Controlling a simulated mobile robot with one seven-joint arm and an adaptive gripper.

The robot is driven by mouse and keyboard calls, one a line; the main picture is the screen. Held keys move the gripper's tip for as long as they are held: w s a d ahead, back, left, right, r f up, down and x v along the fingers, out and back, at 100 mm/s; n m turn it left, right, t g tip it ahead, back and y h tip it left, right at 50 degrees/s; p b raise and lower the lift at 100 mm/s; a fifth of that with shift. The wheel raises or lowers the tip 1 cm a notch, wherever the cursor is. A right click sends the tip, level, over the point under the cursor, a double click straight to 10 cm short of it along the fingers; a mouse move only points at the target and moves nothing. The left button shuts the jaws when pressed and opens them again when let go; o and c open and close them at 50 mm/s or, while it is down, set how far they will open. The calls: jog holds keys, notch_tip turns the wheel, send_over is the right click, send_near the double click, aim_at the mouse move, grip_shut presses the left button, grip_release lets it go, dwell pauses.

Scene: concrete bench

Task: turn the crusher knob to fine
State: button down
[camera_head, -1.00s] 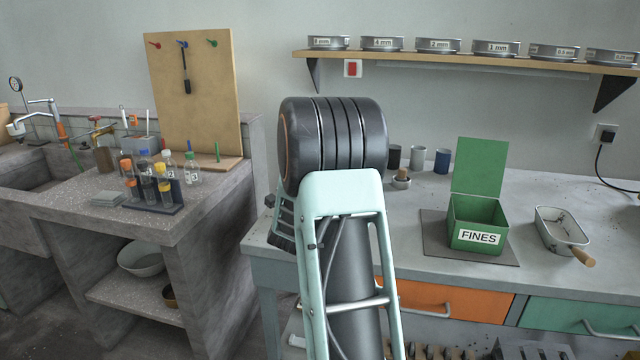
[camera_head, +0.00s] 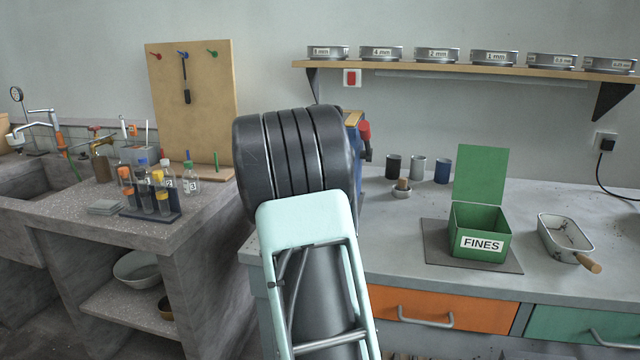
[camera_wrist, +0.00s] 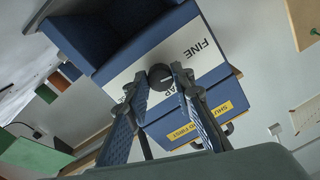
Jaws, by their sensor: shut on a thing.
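The crusher is a blue machine (camera_wrist: 173,30) that fills the upper middle of the wrist view. It has a white panel reading "FINE" and part of "GAP". A round black knob (camera_wrist: 159,79) sits on this panel. My gripper (camera_wrist: 161,73) is shut on the knob, one finger on each side of it. The knob's pointer and exact setting cannot be made out. In the head view only a strip of the crusher (camera_head: 354,133) shows, with a red part at its right; my arm hides the rest, the knob and my gripper.
A yellow label (camera_wrist: 200,122) reading partly "SHUT" and "FIRST" is on the crusher. On the bench, right of the crusher, stand several small cups, an open green box (camera_head: 482,240) marked "FINES" and a metal tray (camera_head: 562,238). A sieve shelf (camera_head: 450,69) hangs above.

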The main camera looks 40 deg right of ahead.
jog(key=shift+n, duration=1.2)
jog(key=c, duration=1.7)
grip_release()
jog(key=shift+o, duration=0.2)
jog(key=v, duration=1.2)
jog(key=shift+r, duration=0.1)
